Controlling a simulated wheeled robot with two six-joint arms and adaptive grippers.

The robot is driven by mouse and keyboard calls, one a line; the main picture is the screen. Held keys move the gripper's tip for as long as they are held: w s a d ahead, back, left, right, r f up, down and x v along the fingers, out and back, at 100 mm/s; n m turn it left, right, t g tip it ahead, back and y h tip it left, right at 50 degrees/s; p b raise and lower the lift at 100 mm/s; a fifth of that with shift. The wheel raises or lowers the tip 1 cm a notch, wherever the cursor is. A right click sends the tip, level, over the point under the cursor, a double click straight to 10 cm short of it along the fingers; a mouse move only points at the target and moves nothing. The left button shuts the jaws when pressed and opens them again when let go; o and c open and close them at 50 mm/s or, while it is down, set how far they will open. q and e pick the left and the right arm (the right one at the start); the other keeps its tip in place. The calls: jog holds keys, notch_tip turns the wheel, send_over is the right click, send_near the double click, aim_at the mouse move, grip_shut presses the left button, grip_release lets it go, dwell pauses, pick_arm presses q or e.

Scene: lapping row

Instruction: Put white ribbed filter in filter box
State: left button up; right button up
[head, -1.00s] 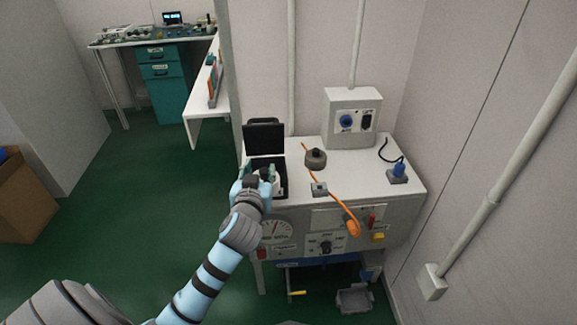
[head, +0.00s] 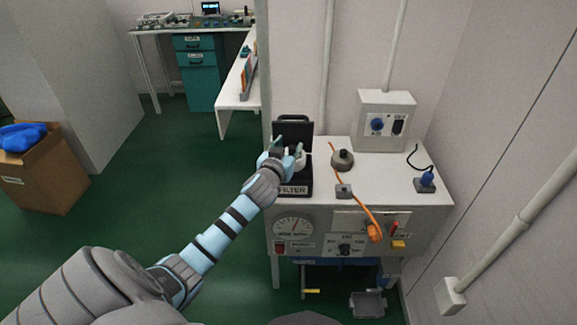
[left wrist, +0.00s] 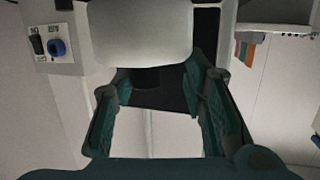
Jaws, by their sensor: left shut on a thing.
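The filter box (head: 304,182) is an open black case on the left end of the white machine top, with its lid upright at the back and a FILTER label on its front. My left gripper (head: 286,150) is over the box, near its raised lid. It is shut on a white piece, the filter (head: 299,151), partly covered by the fingers in the head view. In the left wrist view the pale filter (left wrist: 140,35) is at the fingertips of my left gripper (left wrist: 150,78); no ribs can be made out. Whether it touches the box floor is unclear. My right gripper is not in view.
A dark round knob-like part (head: 342,160), an orange cable (head: 357,203) and a blue plug (head: 427,179) are on the machine top right of the box. A grey control box (head: 385,120) stands behind. A cardboard box (head: 40,185) is on the floor at left.

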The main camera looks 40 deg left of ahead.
pick_arm(q)
notch_tip(320, 180, down, 4)
jog(key=shift+f+b, duration=0.15)
jog(key=shift+b, duration=0.7)
jog(key=shift+f+b, duration=0.4)
jog(key=shift+f, duration=0.1)
jog(key=o, duration=0.9)
jog(key=shift+o, duration=1.3)
jog(key=shift+d, duration=0.15)
jog(key=shift+w, duration=0.1)
